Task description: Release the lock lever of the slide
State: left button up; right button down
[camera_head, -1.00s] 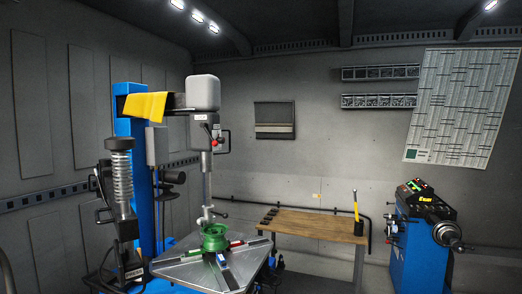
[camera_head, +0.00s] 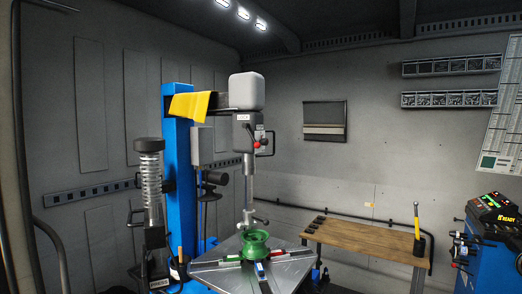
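The slide is the upright grey shaft (camera_head: 247,180) under the grey head (camera_head: 247,91) of the blue tyre machine, in the middle of the view. A small lever with a red knob (camera_head: 257,143) sits on the block at the top of the shaft; it is probably the lock lever, but its label is too small to read. A dark looped handle (camera_head: 267,143) is beside it on the right. The mount tool (camera_head: 250,219) at the shaft's lower end is above a green wheel part (camera_head: 256,243) on the turntable. Neither of my grippers is in view.
The grey turntable (camera_head: 209,266) stands in front of the blue column (camera_head: 177,170). A glass cylinder unit (camera_head: 151,185) is to its left. A wooden bench (camera_head: 365,237) and a blue balancer (camera_head: 480,262) are to the right.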

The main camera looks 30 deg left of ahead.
aim_at(252, 137)
jog(key=i, duration=1.3)
jog(key=u, duration=2.45)
